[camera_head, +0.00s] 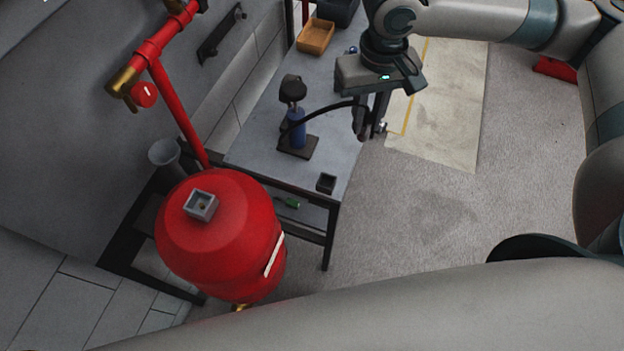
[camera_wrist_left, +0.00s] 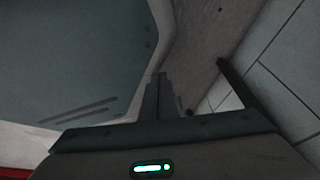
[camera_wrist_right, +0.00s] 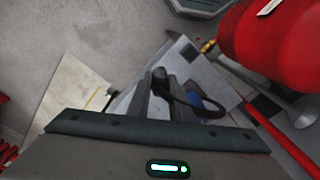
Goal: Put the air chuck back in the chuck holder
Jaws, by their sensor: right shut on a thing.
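My right gripper (camera_head: 368,128) points down just beyond the bench's right edge and is shut on the air chuck (camera_head: 382,127). The chuck's metallic end shows beside the fingers, and the fingers hide most of it. A black hose (camera_head: 325,108) runs from the gripper to a blue pump-like device (camera_head: 297,130) on the bench. The chuck's dark end shows between the fingertips in the right wrist view (camera_wrist_right: 160,73). A small black open-topped box (camera_head: 326,183), which looks like the chuck holder, sits at the bench's near corner, below the gripper in the picture. My left gripper (camera_wrist_left: 160,80) looks shut and empty.
The grey bench (camera_head: 255,155) has an orange tray (camera_head: 315,37) at its far end. A red tank (camera_head: 222,235) with a small grey box (camera_head: 201,205) on top stands at the near left. A red pipe (camera_head: 178,112) rises behind it.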

